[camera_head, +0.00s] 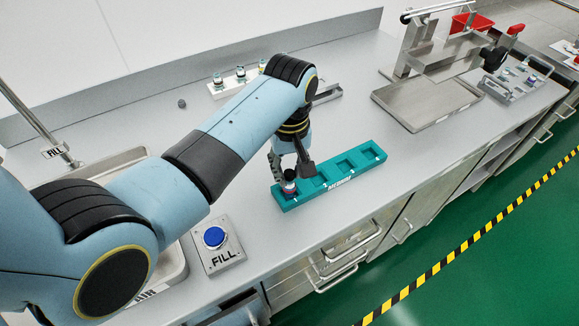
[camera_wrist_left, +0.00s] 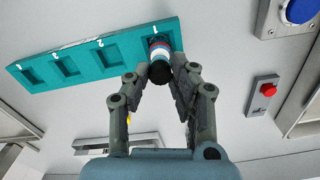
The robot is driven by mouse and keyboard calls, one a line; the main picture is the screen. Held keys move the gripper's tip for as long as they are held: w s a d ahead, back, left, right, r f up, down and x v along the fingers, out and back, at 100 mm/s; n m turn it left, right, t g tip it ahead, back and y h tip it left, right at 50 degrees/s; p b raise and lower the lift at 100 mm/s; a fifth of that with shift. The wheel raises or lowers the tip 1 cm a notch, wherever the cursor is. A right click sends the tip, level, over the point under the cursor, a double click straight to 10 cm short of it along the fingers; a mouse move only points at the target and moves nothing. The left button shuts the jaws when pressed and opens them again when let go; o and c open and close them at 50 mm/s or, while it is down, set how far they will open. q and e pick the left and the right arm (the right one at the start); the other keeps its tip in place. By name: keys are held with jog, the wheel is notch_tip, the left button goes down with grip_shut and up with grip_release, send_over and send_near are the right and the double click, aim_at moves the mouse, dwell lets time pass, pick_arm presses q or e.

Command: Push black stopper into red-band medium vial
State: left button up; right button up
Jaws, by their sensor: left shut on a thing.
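The red-band vial (camera_wrist_left: 158,46) stands in the slot marked 1 of the teal rack (camera_wrist_left: 100,58), with red and white bands showing. It also shows in the head view (camera_head: 289,187) at the rack's left end. The black stopper (camera_wrist_left: 160,72) is at the vial's top, between the fingers of my left gripper (camera_wrist_left: 161,74). The left gripper (camera_head: 290,170) points down over the vial and is shut on the stopper. How deep the stopper sits in the vial's mouth cannot be told. My right gripper is in neither view.
The other rack slots look empty. A blue FILL button (camera_head: 214,237) is left of the rack. A metal tray stand (camera_head: 430,100) is at the back right, and a small rack of vials (camera_head: 219,84) stands behind my arm. The counter right of the teal rack is clear.

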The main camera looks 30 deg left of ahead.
pick_arm(q)
jog(key=shift+f, duration=0.45)
dwell(0.6)
jog(key=o, duration=0.8)
jog(key=shift+o, duration=0.2)
notch_tip(320, 180, up, 12)
